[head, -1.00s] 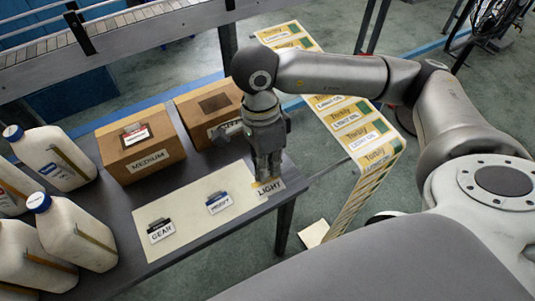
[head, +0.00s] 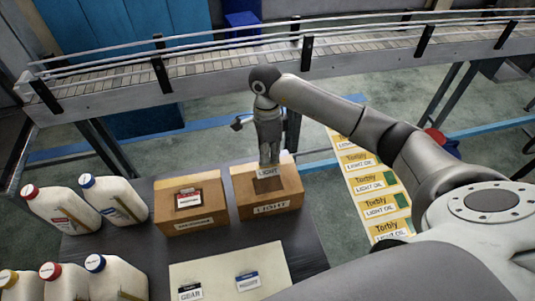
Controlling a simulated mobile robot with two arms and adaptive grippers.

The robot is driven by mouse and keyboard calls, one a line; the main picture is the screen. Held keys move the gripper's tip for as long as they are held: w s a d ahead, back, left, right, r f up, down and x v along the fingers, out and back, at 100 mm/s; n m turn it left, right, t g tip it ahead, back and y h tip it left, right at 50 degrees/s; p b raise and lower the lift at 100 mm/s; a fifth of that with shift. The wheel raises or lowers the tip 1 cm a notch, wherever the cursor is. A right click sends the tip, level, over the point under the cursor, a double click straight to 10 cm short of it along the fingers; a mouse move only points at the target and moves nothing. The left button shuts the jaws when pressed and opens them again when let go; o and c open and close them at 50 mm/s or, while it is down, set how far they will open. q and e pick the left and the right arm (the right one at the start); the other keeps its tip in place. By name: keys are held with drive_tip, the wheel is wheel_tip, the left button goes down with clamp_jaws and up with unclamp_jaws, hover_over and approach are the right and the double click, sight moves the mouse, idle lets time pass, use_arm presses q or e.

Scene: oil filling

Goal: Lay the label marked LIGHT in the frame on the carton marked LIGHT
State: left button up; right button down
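The carton marked LIGHT (head: 285,201) stands on the dark table, its name on the front face. Its top carries a dark frame (head: 270,186). My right gripper (head: 268,160) points down over this carton, shut on the small pale label marked LIGHT (head: 266,173). The label hangs at the fingertips, in front of the frame in this view; I cannot tell whether it touches the carton. My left gripper is out of view.
Left of it stands a second carton (head: 178,219) with a red-topped label in its frame (head: 189,199). A pale sheet (head: 222,267) holds the GEAR label (head: 190,292) and a blue-topped label (head: 247,281). Several white jugs (head: 62,208) stand left. A conveyor (head: 220,68) runs behind.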

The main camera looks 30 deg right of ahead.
drive_tip(key=shift+s+a+f, duration=0.1)
drive_tip(key=shift+f, duration=0.3)
drive_tip(key=shift+f+b, duration=0.3)
drive_tip(key=shift+b, duration=0.1)
drive_tip(key=shift+f+b, duration=1.2)
drive_tip(key=shift+f, duration=0.85)
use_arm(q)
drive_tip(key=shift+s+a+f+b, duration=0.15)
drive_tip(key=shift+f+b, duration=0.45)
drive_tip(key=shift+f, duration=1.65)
use_arm(e)
drive_tip(key=shift+f, duration=0.55)
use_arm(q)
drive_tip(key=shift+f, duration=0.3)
use_arm(e)
drive_tip(key=shift+f, duration=0.1)
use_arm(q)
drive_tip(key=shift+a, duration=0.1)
use_arm(e)
drive_tip(key=c, duration=2.2)
unclamp_jaws()
drive_tip(key=o, duration=1)
drive_tip(key=shift+o, duration=0.2)
